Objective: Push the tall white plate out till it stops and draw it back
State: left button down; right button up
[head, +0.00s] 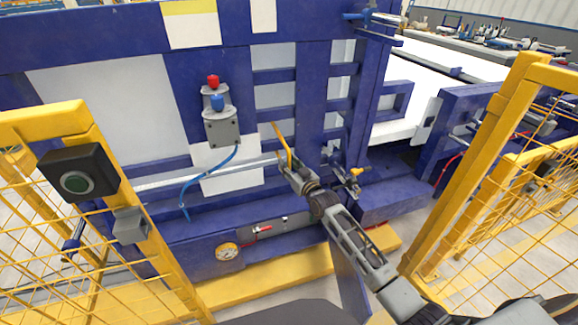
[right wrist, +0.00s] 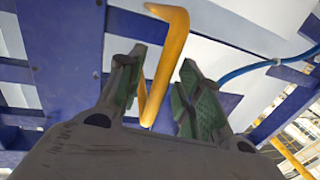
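A yellow bent handle (head: 282,143) stands out in front of the blue frame, near tall white panelling (head: 274,96) that shows between blue bars. I cannot tell for sure which white panel is the tall plate, or where the handle joins it. My right gripper (head: 289,164) is at the handle's lower part. In the right wrist view the handle (right wrist: 172,60) runs down between the two green-padded fingers of my right gripper (right wrist: 160,75). My left gripper is not in view.
A valve block with red and blue knobs (head: 218,112) and a blue hose (head: 211,175) are left of the gripper. Yellow fences (head: 488,160) stand on both sides.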

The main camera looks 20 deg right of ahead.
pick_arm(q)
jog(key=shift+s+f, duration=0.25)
pick_arm(e)
grip_shut()
jog(key=shift+w, duration=0.15)
